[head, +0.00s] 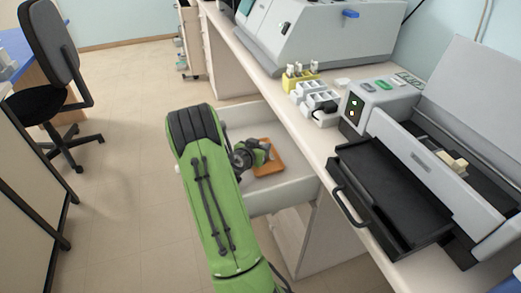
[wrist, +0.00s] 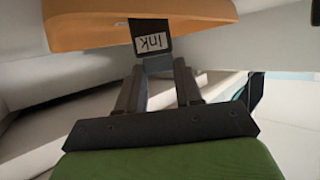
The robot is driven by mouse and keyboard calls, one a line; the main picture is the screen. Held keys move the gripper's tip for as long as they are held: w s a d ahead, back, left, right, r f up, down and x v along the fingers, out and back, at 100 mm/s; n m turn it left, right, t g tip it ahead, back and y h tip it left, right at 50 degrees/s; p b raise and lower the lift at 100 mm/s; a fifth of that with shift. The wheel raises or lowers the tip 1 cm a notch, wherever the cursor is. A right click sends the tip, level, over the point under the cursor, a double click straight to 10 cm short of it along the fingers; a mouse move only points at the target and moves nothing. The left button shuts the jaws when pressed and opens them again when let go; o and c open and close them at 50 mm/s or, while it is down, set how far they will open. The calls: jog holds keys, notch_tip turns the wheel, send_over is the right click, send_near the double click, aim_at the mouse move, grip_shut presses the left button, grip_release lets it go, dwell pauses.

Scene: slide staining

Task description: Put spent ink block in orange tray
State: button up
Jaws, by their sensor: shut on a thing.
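The orange tray (head: 270,168) lies inside an open white drawer (head: 290,192) below the counter. In the wrist view the tray (wrist: 85,34) fills the top of the picture. My gripper (wrist: 158,68) is shut on the spent ink block (wrist: 152,42), a dark block with a white "Ink" label. The block is at the fingertips and overlaps the tray's edge in that view. I cannot tell whether it touches the tray. In the head view my green arm reaches into the drawer, and the wrist hides the fingers and the block.
A grey machine with a black pull-out tray (head: 385,190) stands on the counter at right. A yellow holder (head: 300,78) and white racks (head: 318,100) stand behind it. The drawer walls surround my gripper closely. An office chair (head: 50,60) is at far left; the floor between is clear.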

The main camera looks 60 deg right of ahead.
jog(key=shift+r, duration=0.1)
jog(key=o, duration=1)
jog(key=shift+o, duration=0.2)
jog(key=shift+a+r, duration=0.15)
jog(key=shift+a, duration=0.05)
jog(key=v, duration=1.1)
jog(key=shift+a+p, duration=0.3)
jog(key=shift+p, duration=0.1)
jog(key=shift+r, duration=0.15)
